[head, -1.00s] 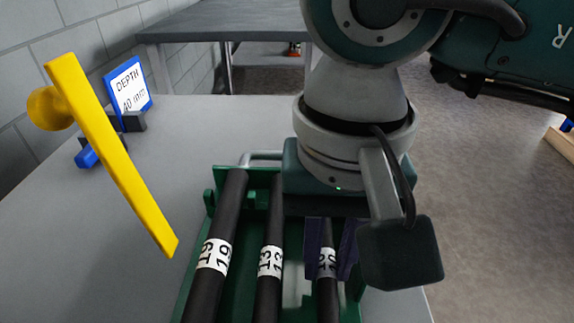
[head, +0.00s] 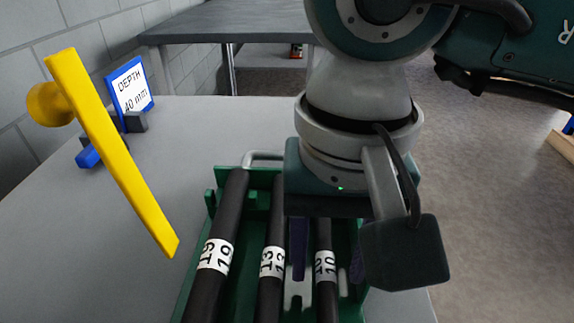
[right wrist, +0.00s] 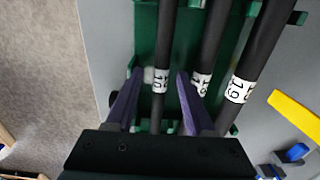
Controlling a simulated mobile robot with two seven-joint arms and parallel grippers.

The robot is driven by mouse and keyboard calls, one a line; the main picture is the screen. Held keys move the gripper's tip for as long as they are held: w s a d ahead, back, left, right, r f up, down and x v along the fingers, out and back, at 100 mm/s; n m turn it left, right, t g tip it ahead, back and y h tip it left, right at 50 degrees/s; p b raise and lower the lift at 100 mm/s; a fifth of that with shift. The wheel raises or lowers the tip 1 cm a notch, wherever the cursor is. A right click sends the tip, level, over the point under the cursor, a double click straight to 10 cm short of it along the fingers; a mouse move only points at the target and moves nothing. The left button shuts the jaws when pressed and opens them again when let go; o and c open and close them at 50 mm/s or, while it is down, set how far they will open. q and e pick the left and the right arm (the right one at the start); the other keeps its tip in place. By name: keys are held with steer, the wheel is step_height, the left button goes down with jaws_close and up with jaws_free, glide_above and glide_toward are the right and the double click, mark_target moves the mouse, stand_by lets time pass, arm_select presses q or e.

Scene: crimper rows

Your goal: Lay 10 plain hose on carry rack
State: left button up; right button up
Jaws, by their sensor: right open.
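The green carry rack (head: 185,292) stands on the grey table; in the right wrist view it also shows (right wrist: 183,60). Three black hoses lie side by side in it: hose 19 (head: 232,205) at left, hose 13 (head: 274,222) in the middle and hose 10 (head: 325,238) at right. Hose 10 also shows in the right wrist view (right wrist: 164,45). My right gripper (head: 328,248) is open above the rack. Its purple fingers stand on either side of hose 10, apart from it, also in the right wrist view (right wrist: 157,98). My left gripper is out of view.
A yellow bar (head: 110,150) with a round yellow knob rises at the left. Behind it stands a blue-framed sign (head: 130,88) reading DEPTH 40 mm. The table (head: 70,230) is clear around the rack's left side. Another table (head: 240,25) stands behind.

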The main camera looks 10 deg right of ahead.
step_height(320, 180, up, 10)
steer(key=p, duration=0.1)
stand_by(0.4)
steer(key=shift+s, duration=0.1)
